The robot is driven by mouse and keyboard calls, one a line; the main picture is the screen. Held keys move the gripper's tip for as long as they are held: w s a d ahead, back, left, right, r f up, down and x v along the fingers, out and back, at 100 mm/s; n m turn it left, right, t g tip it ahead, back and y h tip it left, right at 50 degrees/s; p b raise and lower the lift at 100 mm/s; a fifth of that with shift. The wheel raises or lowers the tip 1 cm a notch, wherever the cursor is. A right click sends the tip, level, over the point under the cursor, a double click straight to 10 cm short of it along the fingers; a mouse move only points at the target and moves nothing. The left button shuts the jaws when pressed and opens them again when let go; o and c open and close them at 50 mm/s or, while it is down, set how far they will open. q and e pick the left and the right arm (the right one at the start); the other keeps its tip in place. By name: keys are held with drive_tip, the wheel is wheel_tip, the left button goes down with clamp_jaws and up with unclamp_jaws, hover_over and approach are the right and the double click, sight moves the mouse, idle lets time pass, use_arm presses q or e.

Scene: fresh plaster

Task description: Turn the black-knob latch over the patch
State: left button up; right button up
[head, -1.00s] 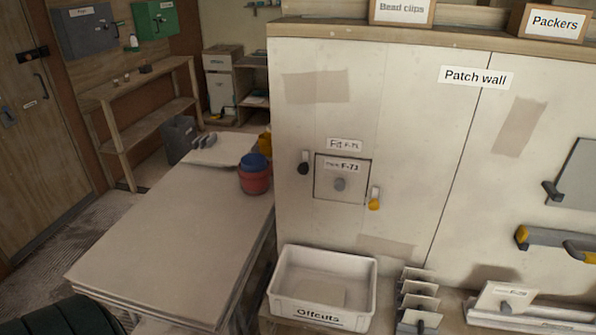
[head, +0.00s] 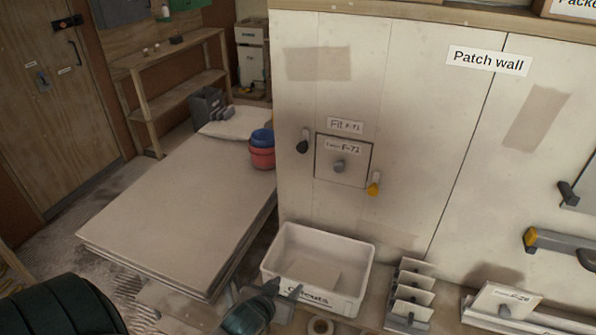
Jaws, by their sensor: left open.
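The black-knob latch (head: 303,145) is on the patch wall, just left of the square patch (head: 353,177). It hangs upright with its black knob at the bottom, beside the patch and not across it. The patch is labelled F-71, sits in its opening and has a grey knob (head: 339,166) in its middle. A yellow-knob latch (head: 374,184) hangs at the patch's lower right, also beside it. My left gripper (head: 284,290) is open and empty at the bottom of the view, in front of the offcuts bin, well below the latch. My right gripper is not in view.
The white Offcuts bin (head: 267,270) stands below the patch. The wall around the latch is clear.

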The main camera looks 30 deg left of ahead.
use_arm(q)
drive_tip(key=w+a+r+n+t+y, duration=0.1)
drive_tip(key=a+r+t, duration=0.1)
drive_tip(key=r, duration=1.3)
drive_tip(key=w+a+r+n+t+y, duration=0.1)
drive_tip(key=r+t, duration=0.4)
drive_tip(key=r, duration=0.9)
drive_tip(key=shift+w+a+r+n, duration=0.45)
drive_tip(key=shift+a+n, duration=0.25)
drive_tip(key=shift+a, duration=0.3)
drive_tip(key=shift+w+f, duration=0.1)
drive_tip(key=shift+w, duration=0.05)
